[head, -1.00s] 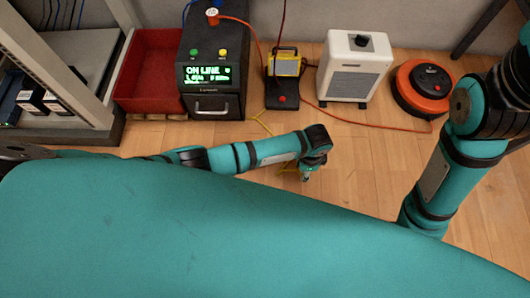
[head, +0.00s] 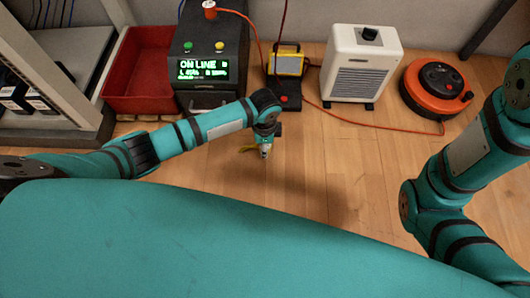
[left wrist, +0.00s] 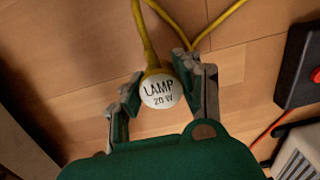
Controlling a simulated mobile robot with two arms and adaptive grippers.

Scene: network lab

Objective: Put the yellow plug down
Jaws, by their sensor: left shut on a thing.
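My left gripper (head: 265,152) is over the wooden floor, in front of the black unit and the yellow work lamp. In the left wrist view, my left gripper (left wrist: 162,95) is shut on the yellow plug (left wrist: 159,89). The plug's round white face reads "LAMP 20 W", and its yellow cord runs off to the top of that view. In the head view the plug is mostly hidden by the gripper, and I cannot tell whether it touches the floor. My right arm shows at the right, but its gripper is out of view.
A black unit (head: 232,40) reading "ON LINE" stands at the back, beside a red bin (head: 150,68). The yellow work lamp (head: 288,62), white heater (head: 361,62) and orange cable reel (head: 437,88) stand rightward. An orange cord crosses the floor; bare floor (head: 330,160) lies in front.

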